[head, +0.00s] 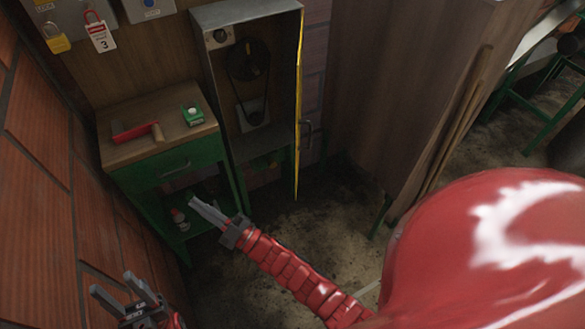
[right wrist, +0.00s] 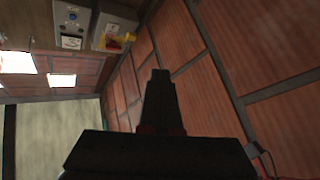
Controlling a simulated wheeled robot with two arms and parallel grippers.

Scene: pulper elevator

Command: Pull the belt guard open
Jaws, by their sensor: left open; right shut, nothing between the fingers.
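The belt guard (head: 299,105) is a tall hinged panel with a yellow edge, seen nearly edge-on. It stands swung out at the right side of the grey housing (head: 222,115). A bar handle (head: 308,134) shows on its right face. The belt and pulleys (head: 249,62) inside the housing are exposed. My right gripper (head: 193,204) is shut and empty, in front of the green cabinet and apart from the guard. Its dark fingers also show in the right wrist view (right wrist: 160,85). My left gripper (head: 110,286) is open and empty at the lower left, near the brick wall.
A green cabinet (head: 165,165) with a wooden top holds a red-handled tool (head: 137,131) and a green box (head: 192,114). A red padlock and tag (head: 100,35) hang above. A wooden partition (head: 400,90) stands right of the guard. The floor (head: 325,215) before the housing is clear.

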